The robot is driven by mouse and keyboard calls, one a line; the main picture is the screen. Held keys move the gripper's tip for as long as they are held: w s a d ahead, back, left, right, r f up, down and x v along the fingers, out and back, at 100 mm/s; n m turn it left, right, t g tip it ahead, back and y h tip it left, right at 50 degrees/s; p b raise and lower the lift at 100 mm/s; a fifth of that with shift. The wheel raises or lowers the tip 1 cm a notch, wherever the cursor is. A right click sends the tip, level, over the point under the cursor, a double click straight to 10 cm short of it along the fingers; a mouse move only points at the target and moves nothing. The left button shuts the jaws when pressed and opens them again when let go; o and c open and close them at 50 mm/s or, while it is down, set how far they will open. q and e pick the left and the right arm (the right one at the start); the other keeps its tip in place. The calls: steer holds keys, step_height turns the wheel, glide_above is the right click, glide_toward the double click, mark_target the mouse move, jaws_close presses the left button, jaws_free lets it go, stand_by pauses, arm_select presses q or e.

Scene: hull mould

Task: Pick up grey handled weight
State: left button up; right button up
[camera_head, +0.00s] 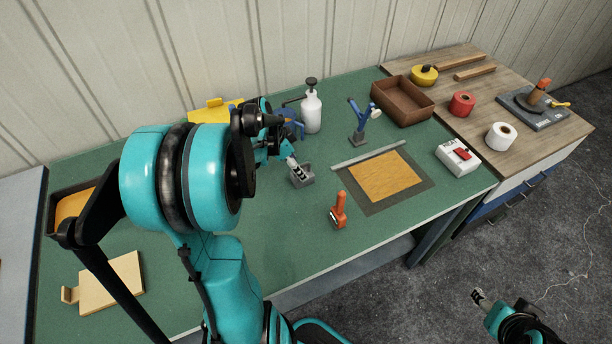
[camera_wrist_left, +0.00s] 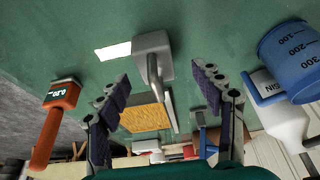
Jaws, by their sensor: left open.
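The grey handled weight (camera_head: 303,178) sits on the green bench top, just beyond my left fingertips in the head view. In the left wrist view it is a grey block (camera_wrist_left: 151,44) with a bar handle pointing toward the camera, lying between the lines of the two fingers. My left gripper (camera_head: 294,168) is open and empty, its fingers (camera_wrist_left: 162,98) spread on either side of the handle and apart from it. In the head view the gripper partly covers the weight. My right gripper (camera_head: 480,296) is low at the right, away from the bench, too small to read.
An orange-handled tool (camera_head: 338,210) lies right of the weight. A blue jug (camera_head: 290,121) and white bottle (camera_head: 311,110) stand behind it. A blue stand (camera_head: 358,122), brown tray (camera_head: 403,101) and a mat with a tan sheet (camera_head: 386,177) are further right.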

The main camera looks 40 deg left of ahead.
arm_select(q)
steer(key=x, duration=0.1)
steer(key=b+x, duration=0.2)
steer(key=x, duration=0.1)
steer(key=shift+s+d, duration=0.25)
steer(key=shift+w+d+f, duration=0.1)
steer(key=shift+w+f, duration=0.15)
steer(key=shift+f, duration=0.3)
steer(key=shift+r, duration=0.15)
steer(key=shift+c, duration=0.7)
jaws_close()
